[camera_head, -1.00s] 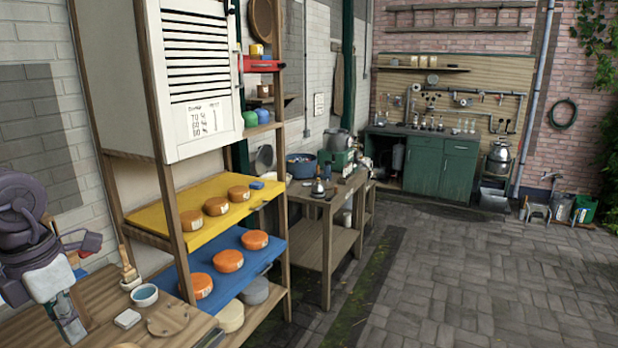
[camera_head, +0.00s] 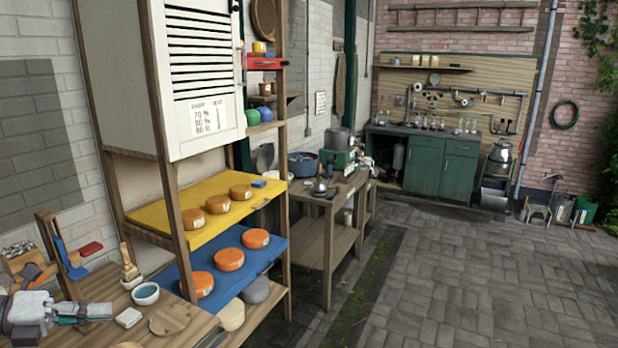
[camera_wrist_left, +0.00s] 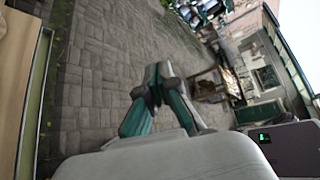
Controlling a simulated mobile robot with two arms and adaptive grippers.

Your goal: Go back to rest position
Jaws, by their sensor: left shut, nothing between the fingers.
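My left gripper (camera_head: 108,312) is low at the left edge of the head view, over the front of the wooden bench, pointing right. Its fingers are shut and hold nothing. In the left wrist view, the shut fingers (camera_wrist_left: 155,72) point out over the paved ground. My right gripper is not in view.
The wooden bench (camera_head: 172,340) bears a brush (camera_head: 129,268), a small bowl (camera_head: 145,293) and a white block (camera_head: 128,317). Beside it stands a shelf with orange cheeses on a yellow board (camera_head: 163,219) and a blue board (camera_head: 262,258). The paved floor (camera_head: 450,280) is clear.

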